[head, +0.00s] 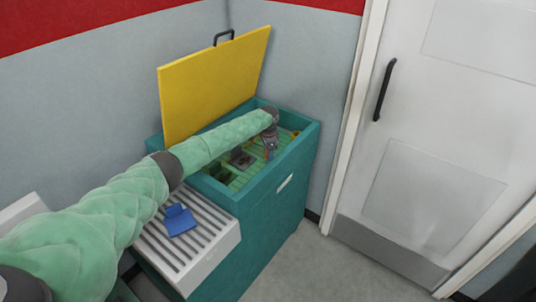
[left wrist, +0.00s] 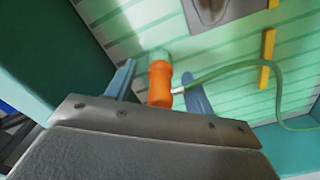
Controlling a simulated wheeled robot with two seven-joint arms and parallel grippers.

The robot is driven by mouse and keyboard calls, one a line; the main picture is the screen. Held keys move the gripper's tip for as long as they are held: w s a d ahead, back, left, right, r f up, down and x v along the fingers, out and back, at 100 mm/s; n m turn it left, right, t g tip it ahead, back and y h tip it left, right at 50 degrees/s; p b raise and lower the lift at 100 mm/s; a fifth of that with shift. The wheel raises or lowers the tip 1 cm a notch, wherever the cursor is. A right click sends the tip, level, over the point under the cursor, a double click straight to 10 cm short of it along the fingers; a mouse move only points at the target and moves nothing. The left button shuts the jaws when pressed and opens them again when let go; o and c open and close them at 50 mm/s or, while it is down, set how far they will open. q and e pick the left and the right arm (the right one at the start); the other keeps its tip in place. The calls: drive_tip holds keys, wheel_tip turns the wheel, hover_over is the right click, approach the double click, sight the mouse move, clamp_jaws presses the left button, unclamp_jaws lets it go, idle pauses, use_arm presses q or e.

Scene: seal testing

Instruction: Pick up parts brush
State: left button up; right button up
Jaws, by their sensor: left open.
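The parts brush, an orange handle with a pale green end (left wrist: 160,82), shows in the left wrist view, joined to a green hose (left wrist: 222,70). My left gripper (left wrist: 158,92) is open, with one blue-grey finger on each side of the brush. I cannot tell whether the fingers touch it. In the head view my left gripper (head: 270,148) reaches down inside the teal parts washer (head: 262,205), near its far end. The brush is too small to make out clearly there. My right gripper is not in view.
The washer's yellow lid (head: 213,85) stands open behind the basin. A slatted grey side shelf (head: 190,250) holds a blue object (head: 180,220). The washer's walls surround the gripper. A yellow bar (left wrist: 266,60) lies near the hose. A white door (head: 430,130) stands right.

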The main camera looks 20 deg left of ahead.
use_arm(q)
drive_tip(key=shift+f, duration=0.25)
drive_tip(key=shift+c, duration=0.2)
drive_tip(key=c, duration=1)
drive_tip(key=shift+c, duration=0.2)
